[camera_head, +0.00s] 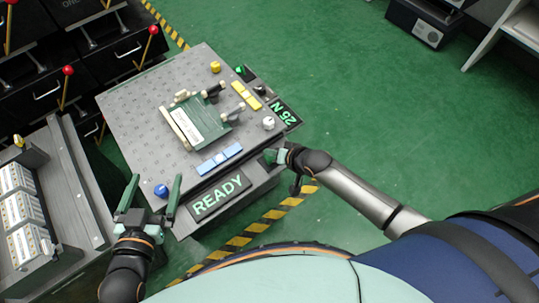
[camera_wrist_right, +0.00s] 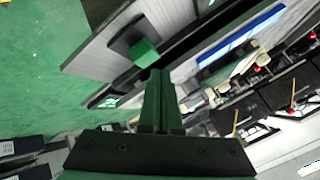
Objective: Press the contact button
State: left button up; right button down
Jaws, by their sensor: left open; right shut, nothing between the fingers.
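A green block (camera_head: 240,70) sits on a dark base at the far right edge of the workbench; no label shows whether it is the contact button. A green block on a dark mount (camera_wrist_right: 145,52) stands beyond my fingertips in the right wrist view, apart from them. My right gripper (camera_head: 269,156) is shut and empty beside the bench's right edge, near the READY sign; its green fingers (camera_wrist_right: 158,75) lie together in the wrist view.
The grey perforated bench top (camera_head: 140,115) carries a green fixture (camera_head: 205,120), a yellow knob (camera_head: 215,67) and a white knob (camera_head: 268,123). READY (camera_head: 220,195) and 25 N (camera_head: 284,112) signs line its edge. Red-tipped levers (camera_head: 68,71) stand left. Green floor (camera_head: 400,120) is clear at right.

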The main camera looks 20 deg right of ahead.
jog(key=shift+f, duration=0.15)
jog(key=shift+f, duration=0.3)
jog(key=shift+f+b, duration=0.35)
jog(key=shift+f, duration=0.15)
dwell(0.6)
jog(key=shift+r+p, duration=0.9)
jog(key=shift+p, duration=0.2)
notch_tip(320, 180, up, 5)
jog(key=p, duration=0.5)
jog(key=shift+r+p, duration=0.1)
jog(key=shift+p, duration=0.2)
